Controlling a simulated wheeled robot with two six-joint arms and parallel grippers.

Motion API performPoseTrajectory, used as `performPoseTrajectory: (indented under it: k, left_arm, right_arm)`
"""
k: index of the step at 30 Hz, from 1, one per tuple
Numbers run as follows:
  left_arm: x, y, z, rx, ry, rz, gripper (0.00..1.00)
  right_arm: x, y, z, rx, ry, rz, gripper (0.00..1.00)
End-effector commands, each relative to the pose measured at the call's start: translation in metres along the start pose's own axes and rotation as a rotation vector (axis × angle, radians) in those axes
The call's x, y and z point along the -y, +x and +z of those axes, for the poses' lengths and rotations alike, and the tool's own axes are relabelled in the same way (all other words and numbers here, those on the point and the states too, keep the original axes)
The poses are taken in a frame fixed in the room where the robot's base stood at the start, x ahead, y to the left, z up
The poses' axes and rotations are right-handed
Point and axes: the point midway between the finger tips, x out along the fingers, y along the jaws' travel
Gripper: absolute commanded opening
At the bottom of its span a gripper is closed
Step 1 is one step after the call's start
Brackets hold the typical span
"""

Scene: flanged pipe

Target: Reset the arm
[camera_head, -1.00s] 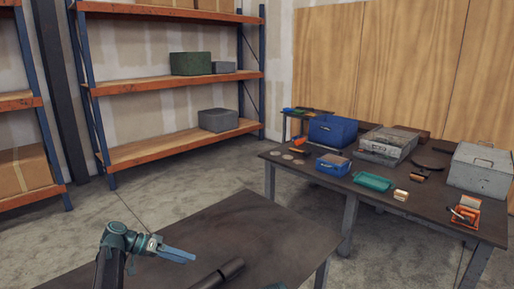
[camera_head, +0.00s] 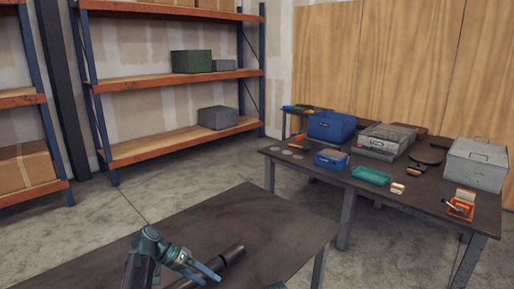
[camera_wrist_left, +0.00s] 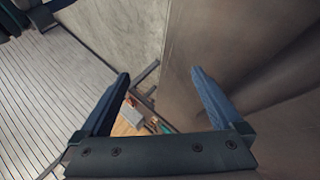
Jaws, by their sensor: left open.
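My left gripper (camera_head: 207,272) is low in the head view, over the near dark table (camera_head: 240,215). Its two blue fingers also show in the left wrist view (camera_wrist_left: 160,98), spread apart with nothing between them. A dark flanged pipe (camera_head: 232,254) lies on the near table, just beside the fingers; its near part is partly hidden by my arm. Whether the fingers touch the pipe I cannot tell. My right gripper does not clearly show.
Orange shelving (camera_head: 175,82) stands at the back left. Concrete floor (camera_head: 205,172) lies open between.

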Motion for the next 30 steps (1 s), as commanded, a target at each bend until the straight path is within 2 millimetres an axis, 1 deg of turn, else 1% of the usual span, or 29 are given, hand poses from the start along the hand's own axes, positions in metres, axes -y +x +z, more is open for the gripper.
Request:
performPoseTrajectory:
  k: [1, 5, 8, 9, 12, 13, 15, 18, 21, 24, 30]
  left_arm:
    - [-0.007, 0.020, 0.013, 0.037, -0.009, -0.026, 1.00]
    - [-0.019, 0.063, 0.042, 0.139, -0.048, -0.125, 1.00]
    - [-0.030, 0.101, 0.075, 0.228, -0.074, -0.241, 1.00]
    - [-0.034, 0.116, 0.091, 0.264, -0.085, -0.300, 1.00]
    - [-0.042, 0.145, 0.130, 0.335, -0.097, -0.463, 1.00]
    - [-0.043, 0.151, 0.140, 0.349, -0.098, -0.510, 1.00]
    - [-0.046, 0.161, 0.160, 0.369, -0.096, -0.612, 1.00]
    - [-0.048, 0.167, 0.179, 0.375, -0.089, -0.727, 1.00]
    - [-0.049, 0.169, 0.190, 0.373, -0.079, -0.803, 1.00]
    - [-0.049, 0.169, 0.194, 0.368, -0.074, -0.843, 1.00]
    - [-0.049, 0.168, 0.193, 0.364, -0.075, -0.856, 1.00]
  right_arm:
    - [0.001, 0.007, -0.001, 0.000, 0.000, 0.000, 0.50]
    - [0.002, 0.018, -0.001, 0.000, 0.000, 0.000, 0.50]
    - [0.003, 0.030, -0.002, 0.000, 0.000, 0.000, 0.50]
    - [0.004, 0.036, -0.002, 0.000, 0.000, 0.000, 0.50]
    - [0.005, 0.049, -0.003, 0.000, 0.000, 0.000, 0.50]
    - [0.005, 0.053, -0.003, 0.000, 0.000, 0.000, 0.50]
    - [0.006, 0.059, -0.004, 0.000, 0.000, 0.000, 0.50]
    - [0.006, 0.066, -0.004, 0.000, 0.000, 0.000, 0.50]
    - [0.007, 0.070, -0.004, 0.000, 0.000, 0.000, 0.50]
    - [0.007, 0.071, -0.004, 0.000, 0.000, 0.000, 0.50]
    - [0.007, 0.070, -0.004, 0.000, 0.000, 0.000, 0.50]
